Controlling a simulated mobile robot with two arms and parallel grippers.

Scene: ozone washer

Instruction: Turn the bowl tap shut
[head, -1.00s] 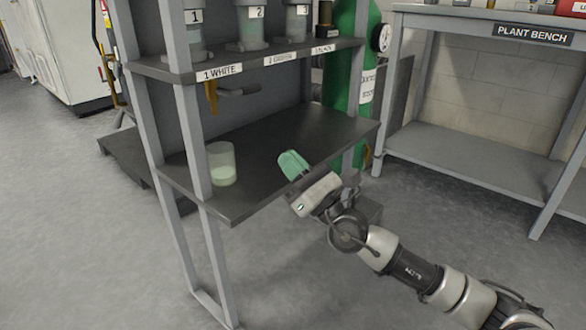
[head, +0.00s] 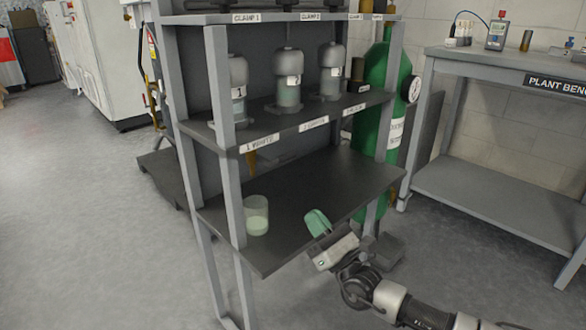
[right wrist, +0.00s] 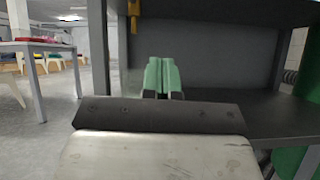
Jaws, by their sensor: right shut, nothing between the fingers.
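A brass-yellow tap (head: 251,160) hangs under the middle shelf, below the label of bowl 1. Most of it is hidden behind the shelf edge and front post. It shows at the top of the right wrist view (right wrist: 134,12), left of my fingers. The bowl numbered 1 (head: 237,93) stands above it on the shelf. A clear beaker (head: 257,216) with pale green liquid stands on the lower shelf, roughly below the tap. My right gripper (head: 318,223), with green fingers, is shut and empty at the lower shelf's front edge, right of the beaker. My left gripper is not in view.
The rack's front post (head: 222,125) stands left of the tap. Bowls 2 (head: 289,83) and 3 (head: 331,75) share the middle shelf. The lower shelf (head: 330,185) is mostly bare. A green cylinder (head: 382,100) stands behind right, and the plant bench (head: 495,205) further right.

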